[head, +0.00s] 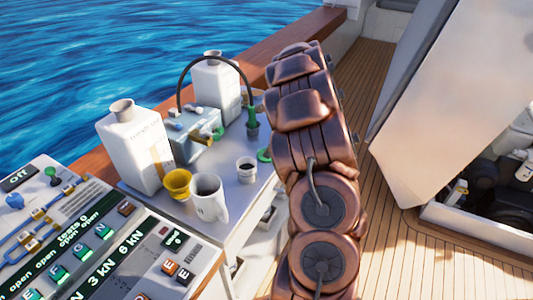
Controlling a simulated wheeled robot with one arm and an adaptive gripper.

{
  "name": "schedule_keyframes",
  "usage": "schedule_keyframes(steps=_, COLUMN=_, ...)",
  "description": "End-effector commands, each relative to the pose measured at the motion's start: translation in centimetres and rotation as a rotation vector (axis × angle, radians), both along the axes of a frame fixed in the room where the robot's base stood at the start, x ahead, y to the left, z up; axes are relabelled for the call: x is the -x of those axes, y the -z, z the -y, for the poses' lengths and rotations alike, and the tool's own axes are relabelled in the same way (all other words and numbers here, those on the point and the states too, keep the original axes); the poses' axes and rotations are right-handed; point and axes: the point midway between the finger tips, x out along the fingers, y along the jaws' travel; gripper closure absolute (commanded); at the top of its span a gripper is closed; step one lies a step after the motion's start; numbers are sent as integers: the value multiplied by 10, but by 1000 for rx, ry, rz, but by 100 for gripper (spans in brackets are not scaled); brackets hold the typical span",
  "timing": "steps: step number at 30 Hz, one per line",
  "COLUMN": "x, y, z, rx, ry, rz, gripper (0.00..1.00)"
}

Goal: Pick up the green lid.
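A small green round piece (264,155), which looks like the green lid, lies on the white table (243,190) beside my copper arm. The arm hides part of it, so I cannot see its full outline. A second green object (252,116), upright and narrow, stands farther back with a black hose near it. My arm rises through the middle of the view, to the right of the table. I cannot make out my gripper's fingers or whether they hold anything.
Two white canisters (135,152), a yellow cup (177,184), a white mug (209,198), a small cup (246,170) and a blue-grey box (195,125) crowd the table. A control panel (90,245) is front left. An open hatch (440,100) stands right, beyond bare deck.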

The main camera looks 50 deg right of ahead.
Motion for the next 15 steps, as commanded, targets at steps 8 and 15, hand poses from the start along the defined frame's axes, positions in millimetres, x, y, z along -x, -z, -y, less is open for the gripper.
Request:
schedule_keyframes(steps=8, x=-10, y=25, z=-5, rx=-3, ry=0, rz=-1, gripper=0)
schedule_keyframes(steps=15, x=-10, y=26, z=-5, rx=-1, ry=0, rz=0, gripper=0)
